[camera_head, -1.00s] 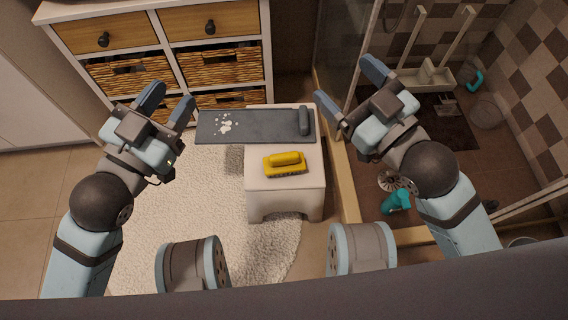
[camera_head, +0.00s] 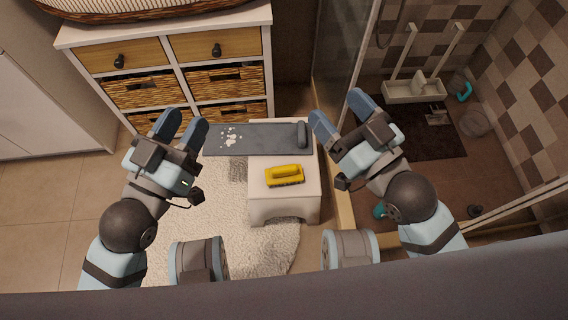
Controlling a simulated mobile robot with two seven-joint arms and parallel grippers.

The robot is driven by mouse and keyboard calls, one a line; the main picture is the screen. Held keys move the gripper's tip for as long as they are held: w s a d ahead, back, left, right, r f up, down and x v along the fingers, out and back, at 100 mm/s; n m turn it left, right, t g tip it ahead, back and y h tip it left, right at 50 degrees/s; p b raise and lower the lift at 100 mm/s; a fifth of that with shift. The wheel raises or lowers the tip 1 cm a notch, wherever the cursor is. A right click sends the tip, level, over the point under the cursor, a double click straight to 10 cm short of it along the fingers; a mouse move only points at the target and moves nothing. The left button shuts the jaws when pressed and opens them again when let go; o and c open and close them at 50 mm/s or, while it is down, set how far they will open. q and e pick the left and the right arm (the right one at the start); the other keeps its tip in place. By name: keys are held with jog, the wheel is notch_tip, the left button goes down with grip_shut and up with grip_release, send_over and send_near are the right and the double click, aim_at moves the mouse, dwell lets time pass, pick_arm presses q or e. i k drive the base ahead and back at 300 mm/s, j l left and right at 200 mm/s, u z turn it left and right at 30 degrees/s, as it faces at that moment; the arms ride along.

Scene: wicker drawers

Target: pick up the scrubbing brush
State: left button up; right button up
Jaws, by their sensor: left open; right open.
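The yellow scrubbing brush (camera_head: 285,175) lies bristles down on the white stool (camera_head: 284,208), near the middle of its top. My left gripper (camera_head: 183,122) is open and empty, to the left of the stool and the brush. My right gripper (camera_head: 337,112) is open and empty, beyond the stool's right edge and farther up the picture than the brush. Neither gripper touches the brush, and nothing hides it.
A dark grey mat (camera_head: 262,139) with white spots and a rolled end lies across the stool's far part and sticks out left. A drawer unit (camera_head: 172,75) with wicker baskets stands behind. A shower (camera_head: 440,140) with a raised frame is at the right. A pale rug (camera_head: 225,225) covers the floor.

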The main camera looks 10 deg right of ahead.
aim_at(293, 173)
jog(key=j, duration=0.95)
jog(key=i+j, duration=0.15)
jog(key=j, duration=1.75)
jog(key=j+z, duration=0.15)
jog(key=z, duration=0.25)
jog(key=j+z, duration=0.15)
jog(key=z, duration=0.25)
jog(key=j+z, duration=0.2)
jog(key=z, duration=0.2)
jog(key=i+l+z, duration=0.15)
jog(key=z, duration=0.25)
jog(key=i+z, duration=0.15)
jog(key=z, duration=0.2)
jog(key=i+l+z, duration=0.1)
jog(key=z, duration=0.3)
jog(key=i, duration=0.6)
